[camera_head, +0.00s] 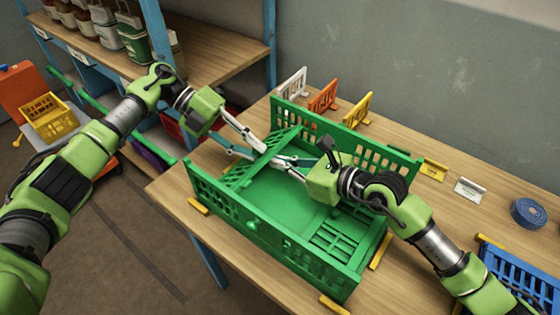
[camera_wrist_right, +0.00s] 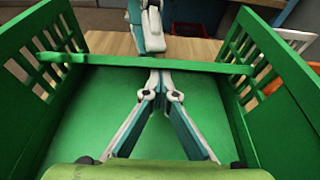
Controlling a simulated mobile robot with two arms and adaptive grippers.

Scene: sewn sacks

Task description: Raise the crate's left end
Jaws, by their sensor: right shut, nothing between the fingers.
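The green crate (camera_head: 290,245) stands on the wooden table, its long walls upright. Its left end panel (camera_head: 240,177) leans inward at a slant; in the right wrist view its edge (camera_wrist_right: 205,67) crosses between the side walls. My right gripper (camera_wrist_right: 160,92) is shut and empty inside the crate, its tips close to that edge; whether they touch it I cannot tell. My left gripper (camera_head: 260,148) comes over the left end, its tips close to the panel and to my right fingers. Its fingers overlap the panel, so its opening is unclear.
White, orange and yellow panels (camera_head: 323,97) stand behind the crate. Yellow blocks (camera_head: 198,207) sit around its base. A blue tape roll (camera_head: 528,212) and a blue crate (camera_head: 515,275) lie to the right. A shelf (camera_head: 215,50) with jars stands at the back left.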

